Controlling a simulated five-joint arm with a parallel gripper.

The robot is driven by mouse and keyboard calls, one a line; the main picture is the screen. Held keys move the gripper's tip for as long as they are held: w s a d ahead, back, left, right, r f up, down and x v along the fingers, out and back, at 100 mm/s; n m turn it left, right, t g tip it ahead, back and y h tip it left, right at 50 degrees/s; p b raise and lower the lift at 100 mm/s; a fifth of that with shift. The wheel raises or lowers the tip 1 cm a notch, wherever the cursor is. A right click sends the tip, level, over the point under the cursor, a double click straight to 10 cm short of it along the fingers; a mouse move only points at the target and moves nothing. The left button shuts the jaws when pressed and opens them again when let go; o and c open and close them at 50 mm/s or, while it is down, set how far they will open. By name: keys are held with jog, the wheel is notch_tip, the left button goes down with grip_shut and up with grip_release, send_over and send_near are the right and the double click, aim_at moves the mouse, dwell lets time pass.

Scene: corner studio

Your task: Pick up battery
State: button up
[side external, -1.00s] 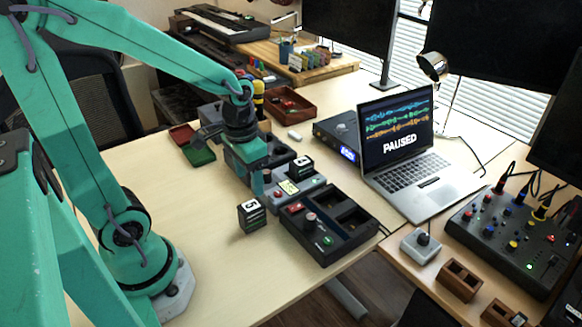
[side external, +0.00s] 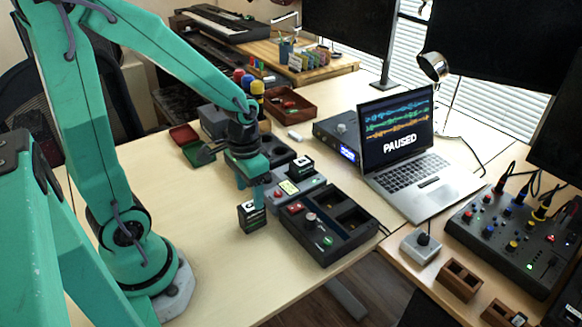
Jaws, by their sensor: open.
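A black battery (side external: 248,221) with a white label on top stands upright on the pale table, left of the charger. My gripper (side external: 252,197) is open and low over it. One teal finger comes down in front of the label and along the battery's right side. The other finger is hard to make out, and I cannot tell whether the fingers touch the battery. A second, similar battery (side external: 302,166) with a white label stands at the back right, in the grey device (side external: 289,190). The black charger (side external: 326,229) has open slots.
A laptop (side external: 405,150) reading PAUSED stands at the right. A red tray (side external: 184,134), a green tray (side external: 198,154) and a brown bin (side external: 292,103) are behind my arm. The table front is clear.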

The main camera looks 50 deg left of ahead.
aim_at(251, 205)
jog(key=shift+f, duration=0.1)
jog(key=shift+f, duration=2.5)
jog(key=shift+c, duration=0.2)
jog(key=c, duration=1.2)
jog(key=shift+r, duration=0.15)
jog(key=shift+r, duration=1.3)
jog(key=shift+d+r, duration=0.3)
jog(key=shift+r, duration=0.5)
jog(key=s+d+r, duration=0.1)
jog(key=d+r, duration=0.1)
jog(key=d, duration=0.1)
jog(key=s+d+r, duration=0.2)
jog(key=d, duration=0.2)
jog(key=s+d+r, duration=0.1)
jog(key=d+r, duration=0.1)
jog(key=d, duration=0.1)
jog(key=shift+s+d+r, duration=0.15)
jog(key=shift+s+r, duration=0.1)
jog(key=shift+r, duration=0.05)
